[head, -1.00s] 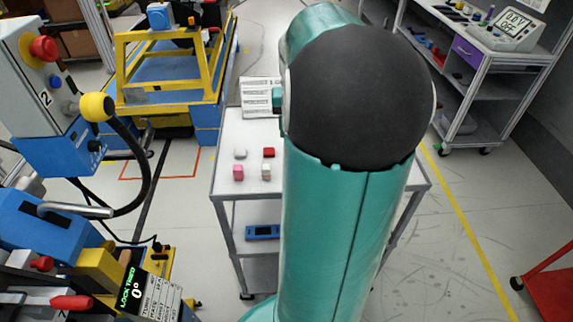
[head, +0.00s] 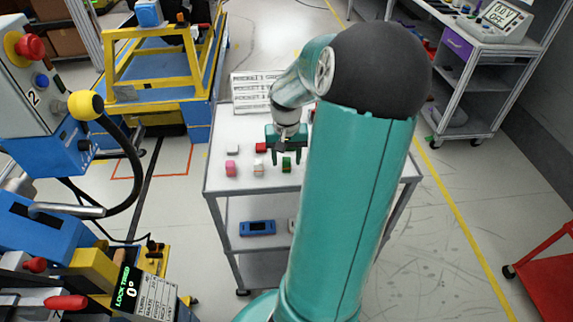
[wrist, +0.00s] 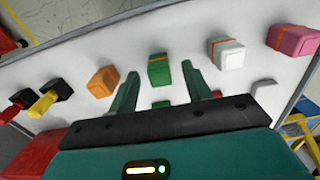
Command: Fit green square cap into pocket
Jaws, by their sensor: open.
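The green square cap (head: 286,164) stands on the white top of the cart (head: 215,178). In the wrist view the green cap (wrist: 159,72) shows an orange band and lies ahead, between the lines of my two fingers. My gripper (head: 284,158) is open and over the cart, close to the cap; I cannot tell whether a finger touches it. Its fingers also show in the wrist view (wrist: 161,67), with nothing held between them. A second, smaller green piece (wrist: 160,104) shows between the fingers, mostly hidden by the gripper body. I cannot make out the pocket.
A white block (wrist: 228,54) and a pink block (wrist: 293,40) stand right of the cap in the wrist view, an orange block (wrist: 102,82) left. Yellow-and-black pieces (wrist: 48,99) lie farther left. A blue-yellow frame (head: 160,75) stands behind left. My arm hides the cart's right side.

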